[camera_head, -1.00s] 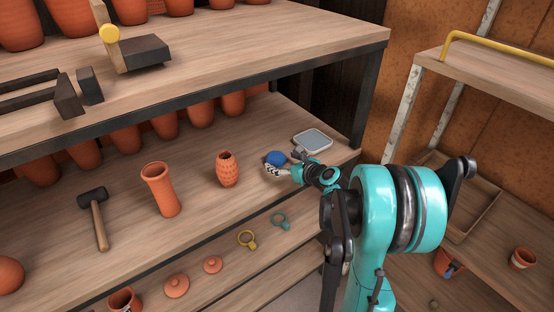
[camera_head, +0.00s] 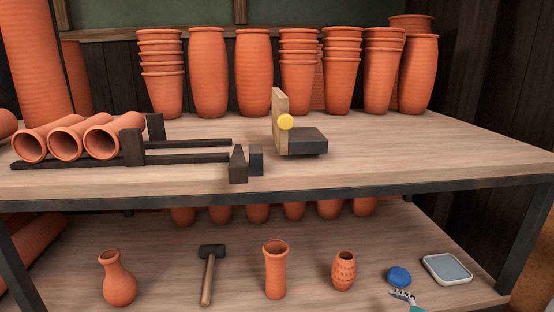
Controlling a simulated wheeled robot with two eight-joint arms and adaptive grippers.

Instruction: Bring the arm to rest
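The tip of my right gripper (camera_head: 403,298) shows at the bottom edge, right of the middle, as a small pale-and-dark end with a bit of teal behind it. It is just below a blue round object (camera_head: 398,276) on the lower shelf; I cannot tell whether they touch. Most of the gripper and the rest of that arm are cut off below the picture, so its opening is not clear. My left gripper is not in view.
The lower shelf holds a grey-topped tray (camera_head: 447,268), a ribbed vase (camera_head: 344,270), a tall vase (camera_head: 275,268), a mallet (camera_head: 208,275) and a round vase (camera_head: 118,279). The upper shelf (camera_head: 390,160) overhangs them. A dark upright post (camera_head: 524,245) stands at right.

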